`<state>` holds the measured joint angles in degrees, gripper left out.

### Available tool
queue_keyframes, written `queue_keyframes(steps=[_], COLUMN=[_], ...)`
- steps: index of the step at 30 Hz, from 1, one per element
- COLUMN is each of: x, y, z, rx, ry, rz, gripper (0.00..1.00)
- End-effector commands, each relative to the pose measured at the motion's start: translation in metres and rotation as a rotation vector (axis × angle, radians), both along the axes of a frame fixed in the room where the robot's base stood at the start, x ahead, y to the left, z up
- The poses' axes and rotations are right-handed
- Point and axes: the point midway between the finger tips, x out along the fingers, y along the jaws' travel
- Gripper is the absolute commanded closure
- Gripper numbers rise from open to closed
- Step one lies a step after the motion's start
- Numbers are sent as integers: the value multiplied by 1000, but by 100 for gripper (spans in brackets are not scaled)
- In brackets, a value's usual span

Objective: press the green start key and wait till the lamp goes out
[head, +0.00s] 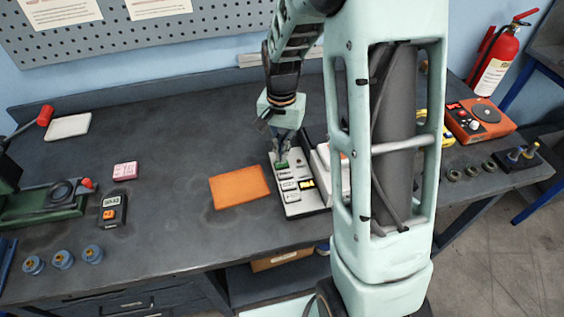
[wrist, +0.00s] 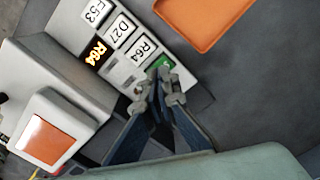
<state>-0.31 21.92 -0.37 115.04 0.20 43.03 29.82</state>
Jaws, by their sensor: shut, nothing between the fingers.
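The green start key (wrist: 163,62) is at one end of the pale control panel (wrist: 72,27); it shows in the head view too (head: 281,164). My gripper (wrist: 166,84) is shut and empty, with its fingertips at the green key and covering part of it. I cannot tell whether they touch or press it. In the head view my gripper (head: 281,152) points down over that end of the panel. White labels read E53, D27 and R64.
A white unit with an orange window (wrist: 45,138) stands beside the panel. A timer (head: 112,211), pink block (head: 125,171) and blue spools (head: 62,259) are further left. The bench between is clear.

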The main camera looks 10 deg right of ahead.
Motion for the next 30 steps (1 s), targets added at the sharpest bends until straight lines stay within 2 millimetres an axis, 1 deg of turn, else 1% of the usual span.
queue_keyframes(steps=[9, 30], x=[0, 0], y=[0, 0], z=[-1, -11], rx=[0, 0], ry=[0, 0], rz=[0, 0], gripper=[100, 100])
